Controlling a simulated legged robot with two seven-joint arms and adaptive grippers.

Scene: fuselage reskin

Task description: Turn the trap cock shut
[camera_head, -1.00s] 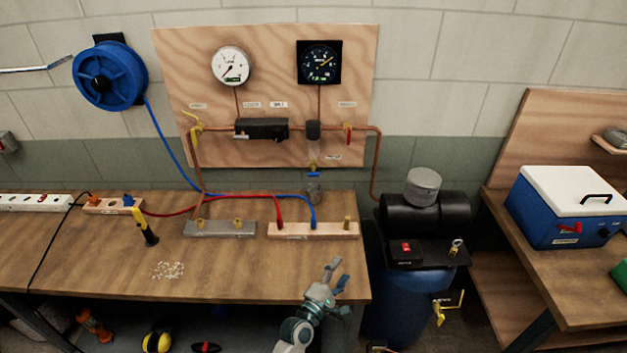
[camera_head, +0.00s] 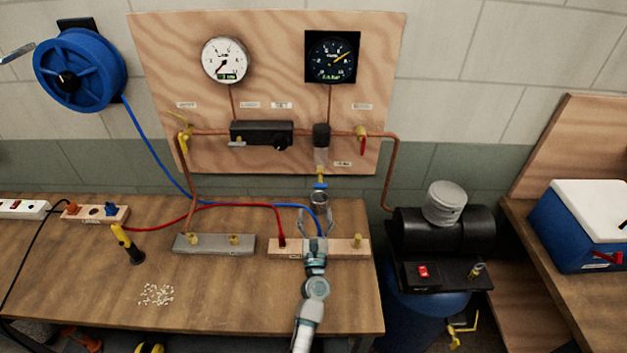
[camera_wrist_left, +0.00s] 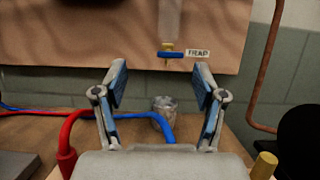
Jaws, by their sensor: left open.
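The trap cock (camera_head: 320,186) has a blue lever on a brass body, under the clear trap bowl (camera_head: 321,158) on the plywood board. In the left wrist view the blue lever (camera_wrist_left: 171,54) lies crosswise beside a label reading TRAP. My left gripper (camera_head: 316,218) is open and empty, below and in front of the cock. In the left wrist view its two fingers (camera_wrist_left: 160,85) stand wide apart, with the cock beyond and above them, untouched. A glass jar (camera_wrist_left: 164,112) stands on the bench below the cock. My right gripper is not in view.
Red and blue hoses (camera_head: 264,205) run over the bench to a wooden block (camera_head: 344,246) near my left gripper. A copper pipe (camera_head: 391,175) drops at the right beside the black compressor (camera_head: 455,235). Gauges and a yellow-handled valve (camera_head: 183,135) are on the board.

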